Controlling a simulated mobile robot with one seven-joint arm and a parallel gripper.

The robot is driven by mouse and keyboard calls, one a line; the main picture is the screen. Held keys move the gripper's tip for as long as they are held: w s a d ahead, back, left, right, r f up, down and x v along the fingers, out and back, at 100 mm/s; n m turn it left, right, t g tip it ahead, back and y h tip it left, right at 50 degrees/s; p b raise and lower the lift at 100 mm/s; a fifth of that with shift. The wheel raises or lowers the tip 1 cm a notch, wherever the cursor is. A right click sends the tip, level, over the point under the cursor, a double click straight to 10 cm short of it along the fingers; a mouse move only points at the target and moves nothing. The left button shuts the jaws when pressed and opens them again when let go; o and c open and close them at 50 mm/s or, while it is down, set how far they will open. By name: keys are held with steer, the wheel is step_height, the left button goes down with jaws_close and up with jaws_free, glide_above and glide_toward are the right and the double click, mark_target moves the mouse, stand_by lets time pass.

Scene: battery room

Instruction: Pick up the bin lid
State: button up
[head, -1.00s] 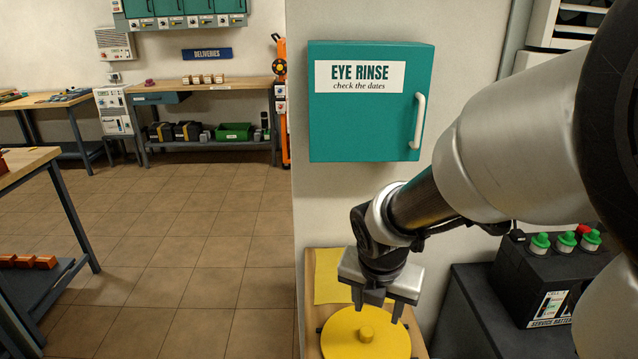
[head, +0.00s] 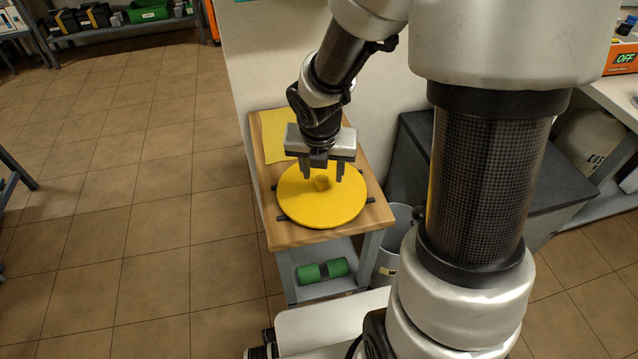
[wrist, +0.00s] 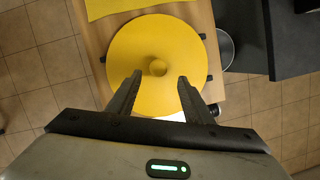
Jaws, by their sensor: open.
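The bin lid (head: 318,205) is a round yellow disc with a small round knob (head: 322,183) at its middle. It lies flat on dark strips on a small wooden-topped table (head: 283,236). In the wrist view the lid (wrist: 135,50) fills the upper middle, with its knob (wrist: 158,68) just beyond the fingertips and roughly centred between them. My gripper (head: 322,176) is open and points down over the lid near the knob. Its two fingers (wrist: 158,80) are apart with nothing between them. I cannot tell the exact height of the fingertips above the lid.
A yellow sheet (head: 276,140) lies at the back of the table against the wall. A green roll (head: 323,270) sits on the lower shelf. A grey bin (head: 388,262) stands right of the table, beside a dark cabinet (head: 440,150). Tiled floor at left is clear.

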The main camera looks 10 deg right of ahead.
mark_target(322, 179)
steer(key=b+x, duration=0.2)
steer(key=x, duration=0.1)
steer(key=b+x, duration=0.1)
steer(key=x, duration=0.1)
steer(key=shift+w+a, duration=0.1)
steer(key=shift+w, duration=0.2)
jaws_close()
